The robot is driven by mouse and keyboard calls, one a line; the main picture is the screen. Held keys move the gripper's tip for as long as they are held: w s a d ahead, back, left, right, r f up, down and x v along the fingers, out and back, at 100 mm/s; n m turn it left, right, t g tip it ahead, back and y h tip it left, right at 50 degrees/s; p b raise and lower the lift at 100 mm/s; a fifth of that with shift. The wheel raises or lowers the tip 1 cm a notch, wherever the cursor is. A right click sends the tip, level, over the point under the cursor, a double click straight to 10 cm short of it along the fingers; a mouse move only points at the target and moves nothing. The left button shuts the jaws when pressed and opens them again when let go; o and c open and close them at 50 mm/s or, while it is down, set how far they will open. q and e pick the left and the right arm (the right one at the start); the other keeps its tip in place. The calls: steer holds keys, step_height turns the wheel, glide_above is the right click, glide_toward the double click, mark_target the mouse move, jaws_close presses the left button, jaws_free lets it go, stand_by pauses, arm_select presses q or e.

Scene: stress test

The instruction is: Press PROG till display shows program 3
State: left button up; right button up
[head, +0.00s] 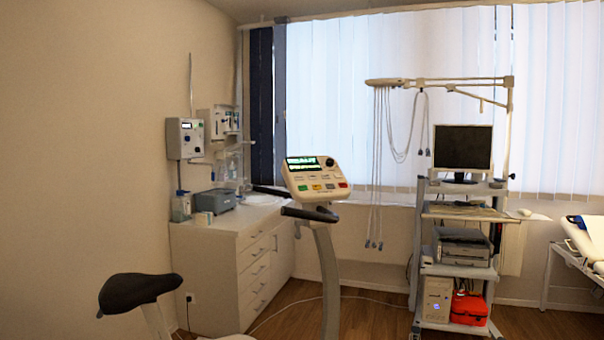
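An exercise bike's console (315,177) stands on a pale post near the middle of the head view. Its display (303,163) is lit green on a dark ground, but the text is too small to read. A dark round knob (329,162) sits at the upper right of the console. The button labels are not readable, so I cannot tell which one is PROG. Neither of my grippers is in view.
The bike's black saddle (135,292) is at the lower left, with handlebars (309,213) below the console. A white drawer cabinet (240,260) stands behind. An equipment cart (424,290) with a monitor (462,148) is at the right, beside a bed (590,240).

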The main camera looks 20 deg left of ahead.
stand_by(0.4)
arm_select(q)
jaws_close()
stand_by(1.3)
